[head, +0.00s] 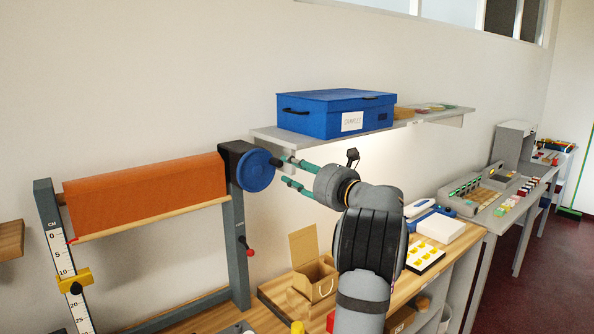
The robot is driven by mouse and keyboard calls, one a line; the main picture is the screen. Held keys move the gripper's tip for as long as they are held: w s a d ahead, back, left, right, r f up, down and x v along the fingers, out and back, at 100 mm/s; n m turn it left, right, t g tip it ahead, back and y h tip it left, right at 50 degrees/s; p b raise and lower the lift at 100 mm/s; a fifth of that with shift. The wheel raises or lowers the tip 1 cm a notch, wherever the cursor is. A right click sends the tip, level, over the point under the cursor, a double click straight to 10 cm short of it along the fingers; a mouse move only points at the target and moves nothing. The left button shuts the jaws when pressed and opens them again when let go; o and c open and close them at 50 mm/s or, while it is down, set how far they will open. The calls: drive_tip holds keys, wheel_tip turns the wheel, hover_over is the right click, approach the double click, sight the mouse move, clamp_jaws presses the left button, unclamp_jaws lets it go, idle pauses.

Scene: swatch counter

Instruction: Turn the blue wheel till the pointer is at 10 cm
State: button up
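The blue wheel (257,171) is a round disc on the black end housing of an orange fabric roll (145,195). My gripper (280,171) is just right of the wheel, its two green-and-dark fingers spread apart with nothing seen between them. The upper fingertip is close to the wheel's right edge; I cannot tell if it touches. A white cm scale (66,262) runs down the left post. A small red mark (73,241), which may be the pointer, is between 0 and 5, nearer 0. A yellow slide with a black knob (75,280) is lower on the scale.
A grey shelf (270,134) with a blue box (335,113) is just above my gripper. An open cardboard box (313,272) stands on the wooden counter below.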

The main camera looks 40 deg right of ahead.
sight(281, 165)
drive_tip(key=shift+w+d+f+p, duration=0.15)
drive_tip(key=shift+w+p, duration=0.5)
drive_tip(key=shift+w, duration=1.15)
drive_tip(key=shift+w+d+r+p, duration=0.1)
drive_tip(key=shift+w+p, duration=0.55)
drive_tip(key=shift+w, duration=1.1)
drive_tip(key=shift+f, duration=0.1)
drive_tip(key=c, duration=0.3)
